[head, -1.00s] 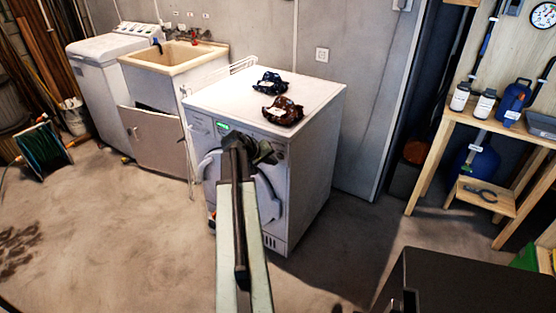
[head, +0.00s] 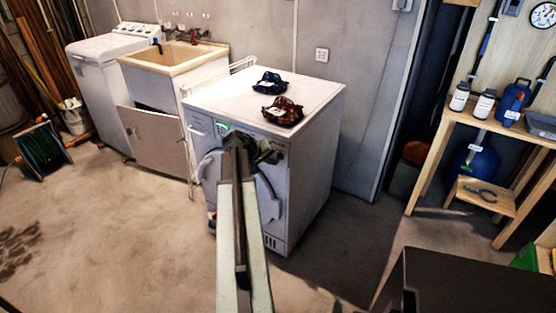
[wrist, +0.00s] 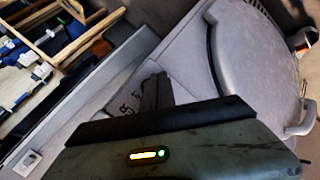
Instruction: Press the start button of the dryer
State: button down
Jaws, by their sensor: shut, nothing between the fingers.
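The dryer (head: 317,165) is a white front-loader with a round door and a small lit green display (head: 222,127) at the upper left of its front. My gripper (head: 264,150) is in front of the upper part of the dryer's front, right of the display, and covers part of the panel and door. In the wrist view, my gripper (wrist: 156,92) is shut and empty, its tips close to a grey panel with small dark markings. The round door (wrist: 255,60) is to the right there. I cannot make out the start button or whether the tips touch the panel.
Two dark patterned cloth items (head: 283,111) lie on the dryer top. A white drying rack (head: 188,150) stands at its left, beside a sink (head: 172,58) and a top-loader (head: 95,60). A wooden workbench (head: 500,130) is at right. The floor in front is clear.

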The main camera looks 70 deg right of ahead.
jog(key=shift+s+d, duration=0.15)
jog(key=shift+d, duration=0.15)
jog(key=shift+s+d, duration=0.1)
jog(key=shift+d, duration=0.25)
dwell(0.5)
dwell(0.4)
jog(key=shift+w+a, duration=0.2)
jog(key=shift+a, duration=0.6)
jog(key=a, duration=0.2)
jog(key=w+a, duration=0.1)
jog(key=a, duration=0.1)
jog(key=shift+w+a, duration=0.15)
jog(key=shift+a, duration=0.25)
dwell(0.4)
